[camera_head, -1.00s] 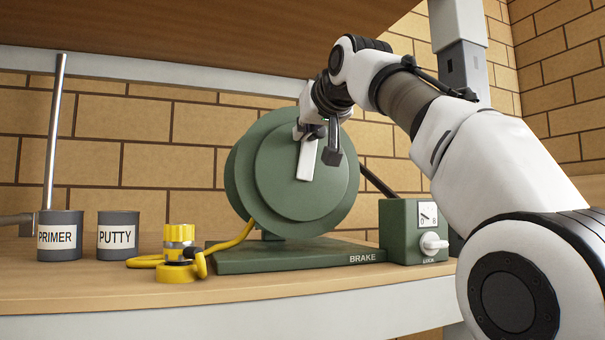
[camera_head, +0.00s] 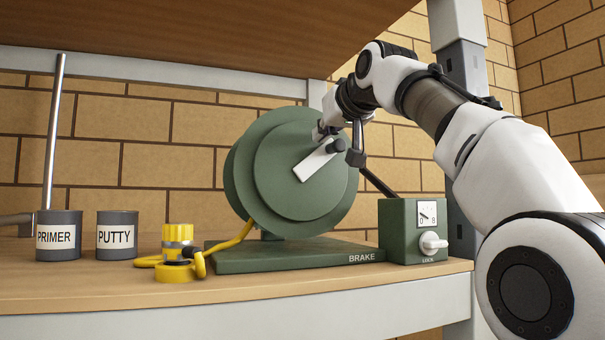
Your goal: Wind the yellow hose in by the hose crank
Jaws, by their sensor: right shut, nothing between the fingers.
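The green hose reel (camera_head: 270,190) stands on a green base marked BRAKE. Its hose crank (camera_head: 316,163), a pale flat arm on the reel's front face, points up and to the right, with a dark knob at its outer end. My right gripper (camera_head: 343,144) is shut and empty at that outer end, partly overlapping it; I cannot tell exactly where they touch. The yellow hose (camera_head: 232,241) runs from the reel down to the bench, ending at a yellow fitting (camera_head: 178,238). My left gripper is out of view.
A green box (camera_head: 411,218) with a small dial (camera_head: 427,214) and a white LOCK knob (camera_head: 432,243) stands right of the reel. PRIMER (camera_head: 59,236) and PUTTY (camera_head: 117,236) cans and a metal rod (camera_head: 53,135) are at left. A wooden shelf (camera_head: 200,35) hangs above.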

